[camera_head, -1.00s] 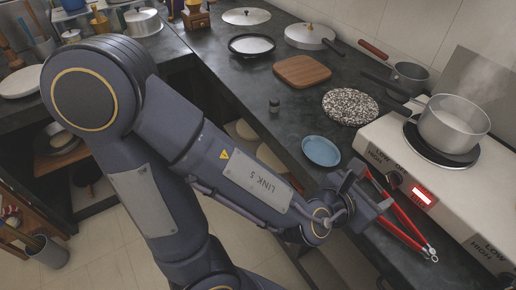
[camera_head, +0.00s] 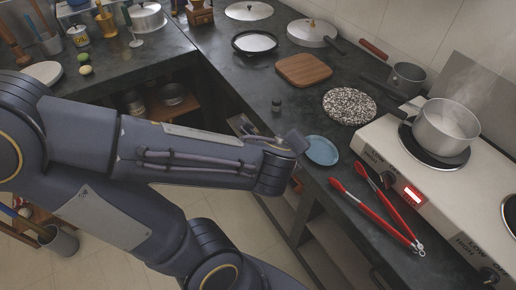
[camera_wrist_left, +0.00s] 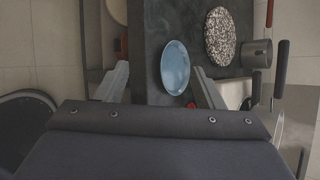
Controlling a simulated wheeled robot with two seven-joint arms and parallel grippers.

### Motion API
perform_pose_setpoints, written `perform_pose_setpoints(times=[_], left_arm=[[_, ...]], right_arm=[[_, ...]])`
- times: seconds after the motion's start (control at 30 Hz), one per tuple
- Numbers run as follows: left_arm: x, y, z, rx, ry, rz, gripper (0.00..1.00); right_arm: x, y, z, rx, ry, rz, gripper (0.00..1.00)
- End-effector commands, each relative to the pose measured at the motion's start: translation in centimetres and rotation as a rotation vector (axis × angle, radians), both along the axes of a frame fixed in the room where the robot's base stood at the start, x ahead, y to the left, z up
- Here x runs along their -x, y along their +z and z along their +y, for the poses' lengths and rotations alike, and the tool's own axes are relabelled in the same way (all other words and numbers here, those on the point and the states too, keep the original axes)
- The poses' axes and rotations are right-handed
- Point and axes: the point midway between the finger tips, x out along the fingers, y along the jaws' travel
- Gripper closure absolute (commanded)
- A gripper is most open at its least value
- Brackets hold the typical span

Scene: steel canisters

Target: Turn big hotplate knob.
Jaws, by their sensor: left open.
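The white hotplate unit (camera_head: 375,137) stands at the right with dark knobs on its front panel. One knob (camera_head: 388,180) sits beside a red lit display (camera_head: 413,194), below a steaming pot on a dark round plate (camera_head: 407,136). A second knob (camera_head: 489,275) is at the lower right, below another plate that is cut off. I cannot tell which knob is the big hotplate's. My left gripper (camera_head: 289,140) is left of the blue dish, away from the knobs. The left wrist view shows its fingers (camera_wrist_left: 162,88) apart and empty. My right gripper is not in view.
Red tongs (camera_head: 375,208) lie on the counter before the hotplate. A blue dish (camera_head: 322,150), speckled round board (camera_head: 349,105), wooden board (camera_head: 304,70) and small dark item (camera_head: 276,105) are nearby. The pot (camera_head: 447,127) steams. Floor lies open below the counter edge.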

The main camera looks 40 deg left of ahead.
Motion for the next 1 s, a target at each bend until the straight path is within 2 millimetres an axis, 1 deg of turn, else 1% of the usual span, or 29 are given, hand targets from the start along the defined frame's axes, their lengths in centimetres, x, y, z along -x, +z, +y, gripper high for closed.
perform_pose_setpoints(times=[0.03, 0.13, 0.3, 0.4, 0.6, 0.83, 0.87, 1.0], left_arm=[[0.7, 0.7, 0.8, 0.066, 0.085, 0.006, 0.38], [2.2, 0.9, 1.9, 0.198, 0.243, 0.022, 0.38], [4.5, 1.2, 2.8, 0.401, 0.473, 0.044, 0.38], [5.4, 1.3, 2.9, 0.487, 0.567, 0.053, 0.38], [6.2, 1.3, 2.8, 0.567, 0.651, 0.063, 0.38], [6.2, 1.2, 2.8, 0.572, 0.656, 0.064, 0.38], [6.2, 1.2, 2.8, 0.572, 0.656, 0.064, 0.40], [6.2, 1.2, 2.8, 0.571, 0.655, 0.063, 0.58]], right_arm=[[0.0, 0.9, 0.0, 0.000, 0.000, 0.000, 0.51], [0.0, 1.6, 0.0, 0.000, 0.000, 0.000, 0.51], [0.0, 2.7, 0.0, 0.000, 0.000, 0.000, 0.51], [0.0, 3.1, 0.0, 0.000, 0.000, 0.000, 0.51], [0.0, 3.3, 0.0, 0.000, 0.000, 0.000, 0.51], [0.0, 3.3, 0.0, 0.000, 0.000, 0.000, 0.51], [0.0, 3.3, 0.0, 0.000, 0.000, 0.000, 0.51], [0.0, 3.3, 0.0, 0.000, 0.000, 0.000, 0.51]])
